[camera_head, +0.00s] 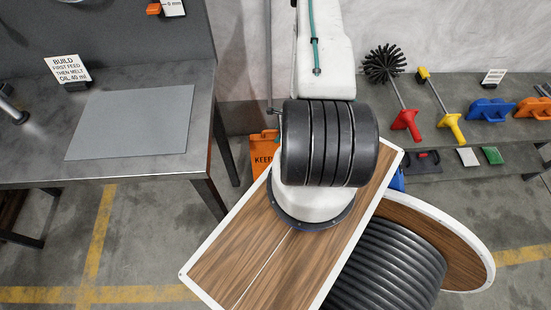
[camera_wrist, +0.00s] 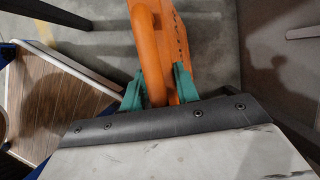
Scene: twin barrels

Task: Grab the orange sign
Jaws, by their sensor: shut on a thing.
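The orange sign (camera_head: 262,150) shows in the head view behind my arm, between the grey workbench and my wood-topped base. Part of the word "KEEP" is readable on it, and my arm hides the rest. In the wrist view the orange sign (camera_wrist: 178,45) stands with a rounded orange handle bar on its left side. My gripper (camera_wrist: 160,88) has green fingers, one on each side of the sign's handle, and is shut on it. In the head view my gripper is hidden behind my arm.
A grey workbench (camera_head: 45,170) with a grey mat (camera_head: 132,122) and a "BUILD" card (camera_head: 68,70) stands at left. A shelf at right holds brushes with red (camera_head: 407,122) and yellow (camera_head: 452,125) handles, and blue (camera_head: 490,110) and orange (camera_head: 533,108) tools. Yellow-lined floor is open at lower left.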

